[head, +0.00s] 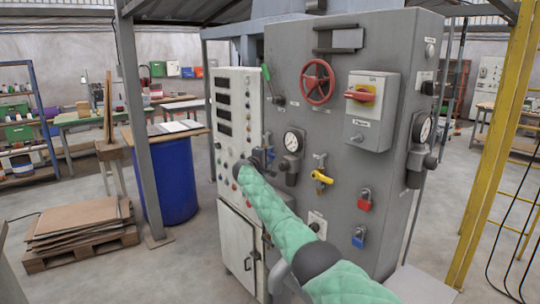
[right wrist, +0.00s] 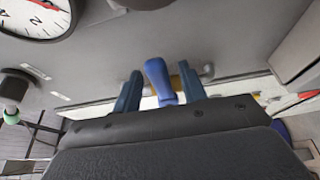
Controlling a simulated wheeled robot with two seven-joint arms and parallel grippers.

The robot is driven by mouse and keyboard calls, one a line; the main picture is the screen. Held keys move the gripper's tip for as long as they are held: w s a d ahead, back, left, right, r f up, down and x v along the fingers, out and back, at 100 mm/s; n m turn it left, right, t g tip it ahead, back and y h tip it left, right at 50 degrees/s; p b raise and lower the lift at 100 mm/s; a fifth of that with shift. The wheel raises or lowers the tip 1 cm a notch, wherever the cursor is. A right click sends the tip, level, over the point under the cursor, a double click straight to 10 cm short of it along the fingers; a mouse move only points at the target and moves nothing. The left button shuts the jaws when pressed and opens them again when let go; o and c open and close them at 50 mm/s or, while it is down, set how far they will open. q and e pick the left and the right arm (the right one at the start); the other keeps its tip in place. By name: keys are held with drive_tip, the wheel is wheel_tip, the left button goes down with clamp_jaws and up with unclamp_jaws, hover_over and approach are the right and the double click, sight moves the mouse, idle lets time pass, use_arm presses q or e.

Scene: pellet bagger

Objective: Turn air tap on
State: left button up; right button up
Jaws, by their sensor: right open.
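A blue tap handle (right wrist: 158,80) shows in the right wrist view, sticking out from the grey panel. My right gripper (right wrist: 161,88) is open, with one dark finger on each side of the handle and a gap visible on both sides. In the head view my right gripper (head: 263,157) is at the left edge of the grey cabinet (head: 345,62), left of the pressure gauge (head: 292,141). There the blue handle is hard to tell from the gripper. No tap label is readable. My left gripper is not in view.
A red handwheel (head: 317,82) and a red-yellow switch (head: 363,93) are above. A white button panel (head: 226,130) stands at left.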

drive_tip(key=shift+w+d, duration=0.15)
drive_tip(key=shift+w, duration=0.2)
clamp_jaws()
